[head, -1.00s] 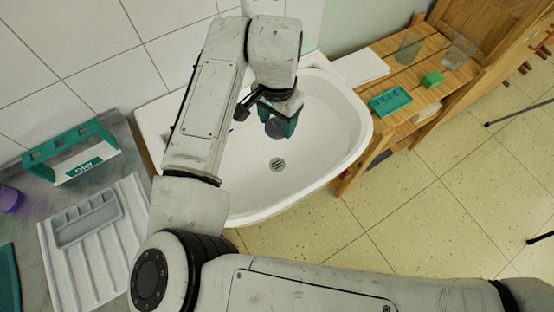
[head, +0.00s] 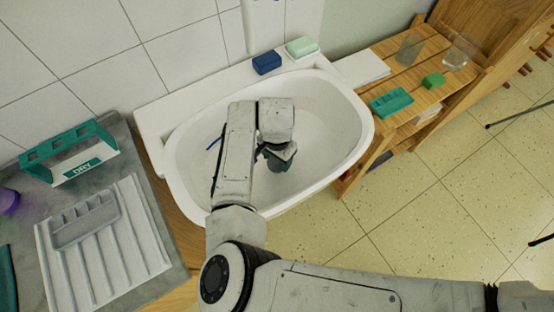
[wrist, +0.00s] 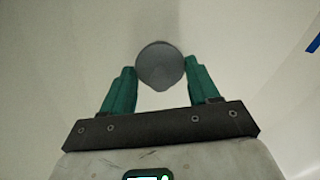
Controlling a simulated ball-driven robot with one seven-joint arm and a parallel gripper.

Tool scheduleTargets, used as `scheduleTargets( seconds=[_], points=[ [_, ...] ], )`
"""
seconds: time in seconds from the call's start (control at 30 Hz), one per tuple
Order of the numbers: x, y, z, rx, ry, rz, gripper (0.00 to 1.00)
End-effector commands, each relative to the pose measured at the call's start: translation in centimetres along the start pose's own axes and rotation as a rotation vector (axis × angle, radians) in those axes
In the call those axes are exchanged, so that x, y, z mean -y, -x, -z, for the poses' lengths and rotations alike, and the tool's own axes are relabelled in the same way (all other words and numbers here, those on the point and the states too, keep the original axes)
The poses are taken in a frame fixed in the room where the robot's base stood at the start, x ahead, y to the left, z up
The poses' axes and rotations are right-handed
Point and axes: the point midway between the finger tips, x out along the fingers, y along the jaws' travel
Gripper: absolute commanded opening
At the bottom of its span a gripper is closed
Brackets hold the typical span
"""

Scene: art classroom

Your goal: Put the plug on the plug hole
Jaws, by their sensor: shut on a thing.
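The plug (wrist: 161,66) is a round dark grey disc. My gripper (wrist: 160,72) is shut on it, with a green finger at each side. In the head view my gripper (head: 277,163) is inside the white sink (head: 330,110), low over the basin floor. The plug hole does not show in either view now; my gripper and the plug cover that part of the basin. I cannot tell whether the plug touches the basin floor.
A blue block (head: 267,63) and a pale green soap bar (head: 301,46) lie on the sink's back ledge. A wooden shelf (head: 433,95) stands at the right. A green rack (head: 72,157) and a grey drainer (head: 110,240) are on the left counter. The sink's right half is clear.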

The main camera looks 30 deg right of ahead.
Motion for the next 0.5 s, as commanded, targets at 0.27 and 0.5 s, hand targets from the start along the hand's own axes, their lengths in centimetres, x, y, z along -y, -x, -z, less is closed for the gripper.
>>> scheduleTargets(
  seconds=[0.27,0.5],
  points=[
    [0.0,-2.1,0.1,-0.001,-0.001,0.000,0.31],
    [0.0,-2.3,0.0,-0.001,-0.001,0.000,0.31]
  ],
)
